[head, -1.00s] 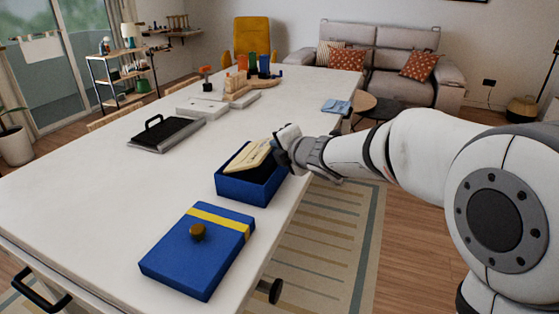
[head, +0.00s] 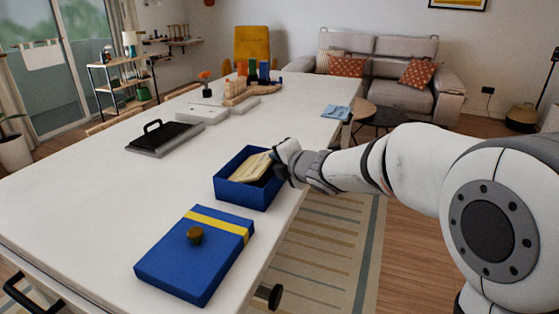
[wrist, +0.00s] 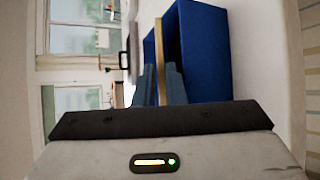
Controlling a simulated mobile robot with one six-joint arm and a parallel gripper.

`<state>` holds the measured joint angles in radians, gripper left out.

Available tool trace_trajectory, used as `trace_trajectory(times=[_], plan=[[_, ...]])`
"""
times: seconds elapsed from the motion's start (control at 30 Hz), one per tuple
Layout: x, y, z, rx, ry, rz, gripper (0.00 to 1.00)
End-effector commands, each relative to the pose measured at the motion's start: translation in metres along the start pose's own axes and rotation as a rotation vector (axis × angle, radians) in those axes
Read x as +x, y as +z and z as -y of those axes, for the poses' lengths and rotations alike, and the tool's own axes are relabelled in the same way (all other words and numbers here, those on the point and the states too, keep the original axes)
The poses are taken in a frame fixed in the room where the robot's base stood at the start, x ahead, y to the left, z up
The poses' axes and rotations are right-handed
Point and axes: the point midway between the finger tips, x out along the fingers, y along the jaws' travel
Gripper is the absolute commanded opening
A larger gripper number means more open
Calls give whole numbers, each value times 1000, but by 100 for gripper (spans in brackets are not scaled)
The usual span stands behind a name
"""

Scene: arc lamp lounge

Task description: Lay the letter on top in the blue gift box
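The open blue gift box (head: 250,195) stands on the white table near its right edge. The cream letter (head: 249,167) is tilted inside the box opening, its far side lower than the gripped edge. My gripper (head: 277,163) is at the right rim of the box, shut on the letter. In the wrist view the letter (wrist: 160,62) shows edge-on between my fingers (wrist: 160,88), with the blue box (wrist: 205,50) just beside it. What lies under the letter in the box is hidden.
The blue lid (head: 195,255) with a yellow band and brown knob lies on the table (head: 90,200) in front of the box. A black-handled tray (head: 165,139) lies behind to the left. Wooden blocks and a plant stand farther back. The left of the table is clear.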

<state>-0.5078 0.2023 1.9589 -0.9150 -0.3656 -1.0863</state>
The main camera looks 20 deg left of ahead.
Motion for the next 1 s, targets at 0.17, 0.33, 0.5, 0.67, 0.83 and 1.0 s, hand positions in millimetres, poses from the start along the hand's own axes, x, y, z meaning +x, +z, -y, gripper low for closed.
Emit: trace_trajectory(times=[0.17,0.33,0.5,0.67,0.83,1.0], plan=[[0,0,0,0,0,0,25],[0,0,0,0,-1,1,29],[-1,1,-1,1,-3,1,29],[-5,5,-12,1,-3,1,29],[-38,5,-13,0,1,3,29],[-76,5,-13,1,0,4,29]])
